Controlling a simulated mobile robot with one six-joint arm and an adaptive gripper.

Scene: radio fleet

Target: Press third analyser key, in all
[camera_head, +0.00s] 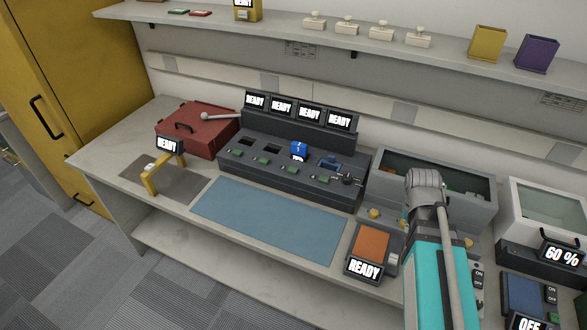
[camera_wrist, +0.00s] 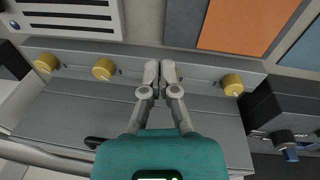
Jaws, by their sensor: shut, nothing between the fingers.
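Round yellow keys stand in a row on the front ledge of a grey bench unit. In the wrist view I see one at the far left (camera_wrist: 46,62), a second (camera_wrist: 103,69) and one on the right (camera_wrist: 232,84). My gripper (camera_wrist: 159,70) is shut and empty, its fingertips over the gap in the row between the second and the right one. Any key there is hidden by the fingers, and I cannot tell whether they touch it. In the head view the grey unit (camera_head: 480,187) is partly covered by my arm; a yellow key (camera_head: 374,212) shows at its left end.
An orange-topped device with a READY screen (camera_head: 364,267) stands close to the left of my arm. Further left are a blue mat (camera_head: 268,217) and a dark charger bank (camera_head: 285,182) with several READY screens. A white lidded box (camera_head: 545,215) is on the right.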

